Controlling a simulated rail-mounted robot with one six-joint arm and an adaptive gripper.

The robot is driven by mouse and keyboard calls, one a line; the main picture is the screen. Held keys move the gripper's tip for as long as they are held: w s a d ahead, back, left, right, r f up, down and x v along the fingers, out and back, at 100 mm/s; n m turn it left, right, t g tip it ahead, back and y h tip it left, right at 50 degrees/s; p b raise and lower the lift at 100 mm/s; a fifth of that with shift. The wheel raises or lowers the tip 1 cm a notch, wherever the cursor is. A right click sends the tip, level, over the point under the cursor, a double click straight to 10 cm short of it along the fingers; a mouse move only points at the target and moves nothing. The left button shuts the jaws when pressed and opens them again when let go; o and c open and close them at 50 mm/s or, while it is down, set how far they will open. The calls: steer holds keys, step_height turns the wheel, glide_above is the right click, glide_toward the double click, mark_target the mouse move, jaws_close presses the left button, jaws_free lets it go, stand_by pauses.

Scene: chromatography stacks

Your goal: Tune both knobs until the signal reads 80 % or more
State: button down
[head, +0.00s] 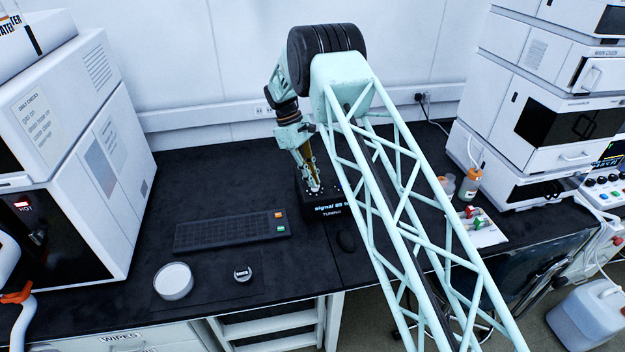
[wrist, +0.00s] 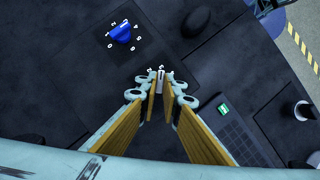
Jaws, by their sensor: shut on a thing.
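The black tuning box (head: 333,226) stands on the bench under my gripper (head: 315,188). Its front reads "signal", a number that is too small to read surely, and "TUNING". In the wrist view, the blue knob (wrist: 122,34) sits on the box top inside a ring of white digits, free of my gripper. My gripper (wrist: 161,84) points down and is shut on the other knob (wrist: 161,73), a narrow pale one between the fingertips. The fingers hide most of this knob and part of its digits.
A dark keyboard (head: 215,232) with coloured keys lies left of the box, and a black mouse (head: 346,241) lies in front of it. A white round dish (head: 173,281) and a small round item (head: 242,273) are nearer the front edge. Instrument stacks stand at both sides.

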steer(key=c, duration=2.8)
jaws_free()
steer(key=shift+r, duration=0.1)
steer(key=v, duration=1.1)
steer(key=shift+a+r, duration=0.25)
steer(key=shift+r, duration=0.1)
steer(key=shift+w, duration=0.1)
